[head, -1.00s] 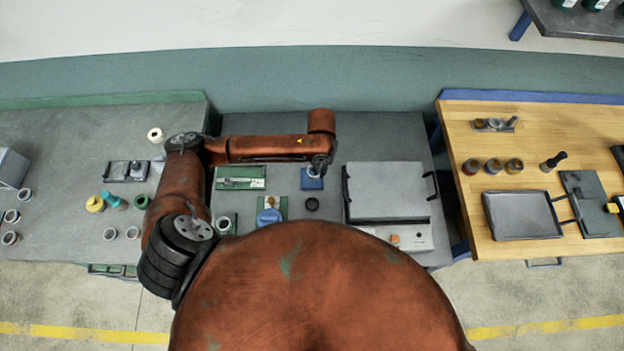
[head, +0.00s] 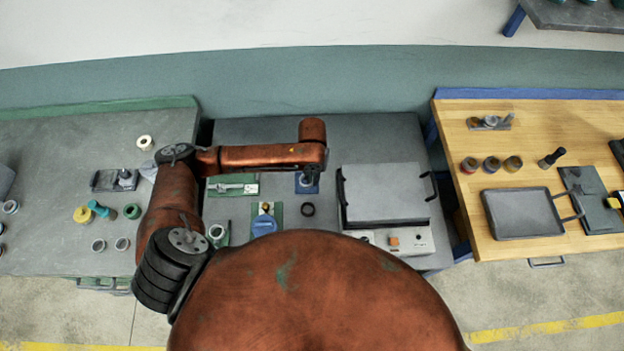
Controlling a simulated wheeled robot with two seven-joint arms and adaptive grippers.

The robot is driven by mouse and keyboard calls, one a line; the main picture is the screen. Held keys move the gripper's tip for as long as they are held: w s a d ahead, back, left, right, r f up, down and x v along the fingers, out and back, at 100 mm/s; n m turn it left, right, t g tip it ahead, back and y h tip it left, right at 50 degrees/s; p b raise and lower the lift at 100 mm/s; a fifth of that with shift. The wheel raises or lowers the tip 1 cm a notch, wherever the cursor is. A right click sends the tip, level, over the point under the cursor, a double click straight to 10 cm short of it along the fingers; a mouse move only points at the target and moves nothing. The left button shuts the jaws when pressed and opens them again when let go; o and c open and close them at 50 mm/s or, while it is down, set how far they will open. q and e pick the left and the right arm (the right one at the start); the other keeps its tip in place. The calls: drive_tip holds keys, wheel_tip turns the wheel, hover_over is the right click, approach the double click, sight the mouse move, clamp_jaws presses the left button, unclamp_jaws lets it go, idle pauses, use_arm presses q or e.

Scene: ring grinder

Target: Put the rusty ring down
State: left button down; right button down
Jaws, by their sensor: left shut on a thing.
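My left gripper (head: 309,178) points down over a small blue fixture (head: 313,188) on the middle grey bench. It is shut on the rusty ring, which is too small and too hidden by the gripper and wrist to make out. I cannot tell whether the ring touches the fixture. My right gripper is out of view.
A dark ring (head: 308,210) lies just in front of the blue fixture. A green-based fixture (head: 233,185) is to the left, and a grey lidded machine (head: 385,193) stands to the right. The bench behind the machine (head: 375,135) is clear.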

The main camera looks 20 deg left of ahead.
use_arm(q)
drive_tip(key=w+f, duration=0.1)
drive_tip(key=f, duration=0.1)
drive_tip(key=w+a+f, duration=0.1)
drive_tip(key=shift+w+a+f, duration=0.1)
drive_tip(key=shift+w+f, duration=0.3)
drive_tip(key=shift+f, duration=1.55)
drive_tip(key=shift+f, duration=0.15)
drive_tip(key=c, duration=2.1)
unclamp_jaws()
wheel_tip(320, 180, up, 12)
drive_tip(key=shift+r, duration=0.15)
